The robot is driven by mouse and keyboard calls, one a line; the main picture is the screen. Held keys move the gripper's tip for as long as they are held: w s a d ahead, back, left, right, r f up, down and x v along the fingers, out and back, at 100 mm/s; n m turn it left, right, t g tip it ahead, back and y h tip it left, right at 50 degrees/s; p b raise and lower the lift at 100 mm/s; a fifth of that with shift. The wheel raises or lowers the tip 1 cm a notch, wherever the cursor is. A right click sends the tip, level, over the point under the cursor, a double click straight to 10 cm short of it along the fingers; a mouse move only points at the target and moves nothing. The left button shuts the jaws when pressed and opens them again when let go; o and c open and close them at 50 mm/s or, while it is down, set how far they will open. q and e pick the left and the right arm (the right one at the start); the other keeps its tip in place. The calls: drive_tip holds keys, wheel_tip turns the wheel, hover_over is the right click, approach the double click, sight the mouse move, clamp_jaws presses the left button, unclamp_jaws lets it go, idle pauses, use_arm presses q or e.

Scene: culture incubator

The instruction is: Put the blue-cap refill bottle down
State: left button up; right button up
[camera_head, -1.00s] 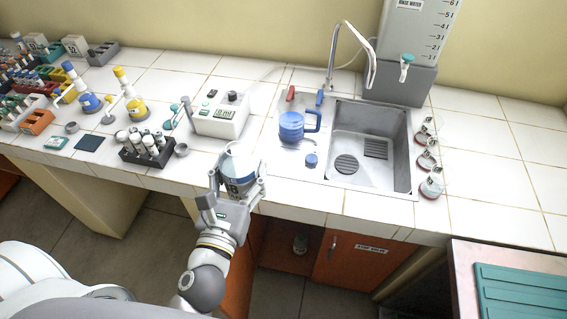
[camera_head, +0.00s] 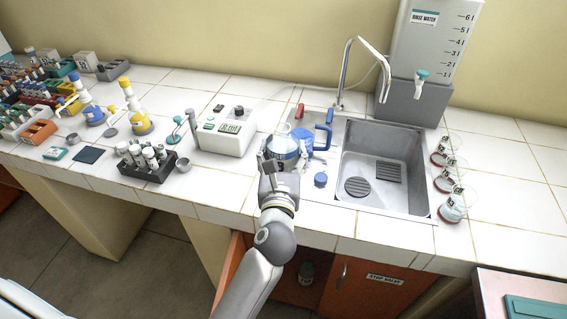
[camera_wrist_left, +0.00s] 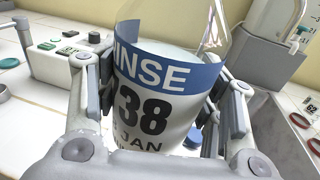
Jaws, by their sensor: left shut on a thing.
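My left gripper (camera_head: 282,160) is shut on a clear bottle with a white and blue label, which I take as the refill bottle (camera_head: 285,146). In the left wrist view the label on the bottle (camera_wrist_left: 152,100) reads "RINSE", "38" and "JAN", and the fingers (camera_wrist_left: 160,95) press both sides. The bottle looks roughly upright, left of the sink; I cannot tell whether its base touches the counter. No cap shows on its visible part. A loose blue cap (camera_head: 320,180) lies on the counter to its right. My right gripper is not in view.
The sink (camera_head: 428,160) is right, the white device (camera_head: 226,138) left. A tube rack (camera_head: 147,170) stands further left. Small labelled flasks (camera_head: 453,208) line the sink's right side. Some counter front is clear.

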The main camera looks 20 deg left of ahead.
use_arm(q)
drive_tip(key=shift+w+a+f+b, duration=0.4)
drive_tip(key=shift+w+f, duration=0.9)
drive_tip(key=shift+f, duration=0.4)
drive_tip(key=shift+w+a+f+b, duration=0.35)
drive_tip(key=shift+w+f+b, duration=0.2)
drive_tip(key=shift+w+f, duration=0.95)
drive_tip(key=shift+w+a+f+b, duration=0.4)
drive_tip(key=shift+w+f, duration=0.65)
drive_tip(key=shift+f, duration=0.9)
drive_tip(key=o, duration=1.4)
drive_tip(key=shift+s+f, duration=0.1)
drive_tip(key=shift+f, duration=0.05)
